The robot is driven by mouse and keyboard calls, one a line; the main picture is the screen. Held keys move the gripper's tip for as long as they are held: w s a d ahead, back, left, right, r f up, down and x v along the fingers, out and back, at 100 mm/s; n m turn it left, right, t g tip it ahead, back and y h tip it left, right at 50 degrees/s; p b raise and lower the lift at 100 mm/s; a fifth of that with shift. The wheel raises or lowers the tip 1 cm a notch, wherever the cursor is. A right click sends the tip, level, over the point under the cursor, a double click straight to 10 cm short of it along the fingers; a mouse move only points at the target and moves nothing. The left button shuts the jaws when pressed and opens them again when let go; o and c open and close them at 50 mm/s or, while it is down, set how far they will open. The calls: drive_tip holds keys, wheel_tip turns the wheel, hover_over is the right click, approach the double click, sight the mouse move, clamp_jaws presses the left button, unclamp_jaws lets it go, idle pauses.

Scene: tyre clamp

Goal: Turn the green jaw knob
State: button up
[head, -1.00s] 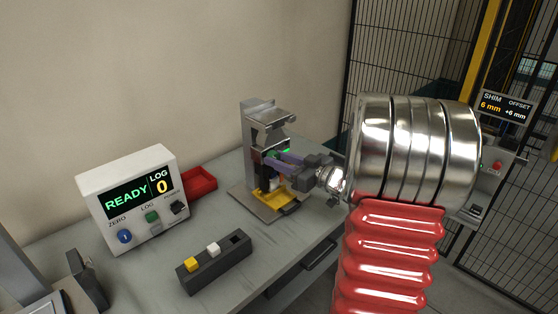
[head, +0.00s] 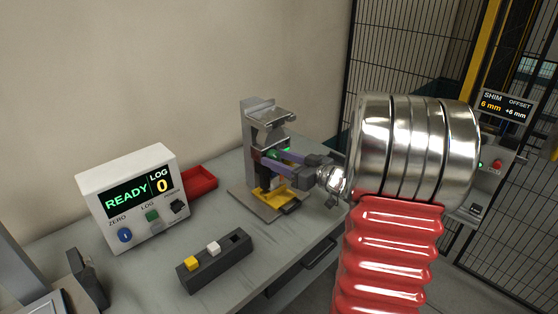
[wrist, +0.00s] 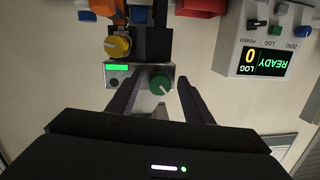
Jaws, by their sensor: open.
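The green jaw knob (wrist: 160,86) has a pale pointer mark and sits on the front of a grey clamp unit in the wrist view. My gripper (wrist: 159,80) is open, with one dark finger on each side of the knob. I cannot tell whether either finger touches it. In the head view my gripper (head: 268,161) reaches in from the right at the clamp stand (head: 252,125), and its fingers hide most of the knob.
A yellow knob (wrist: 117,46) and a small green display (wrist: 117,68) are close to the green knob. A yellow tray (head: 270,198) is low on the stand. A READY/LOG box (head: 128,200), red bin (head: 199,181) and dark block holder (head: 215,262) stand on the bench.

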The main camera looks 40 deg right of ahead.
drive_tip(key=shift+r, duration=0.1)
drive_tip(key=v, duration=1.3)
drive_tip(key=shift+s, duration=0.4)
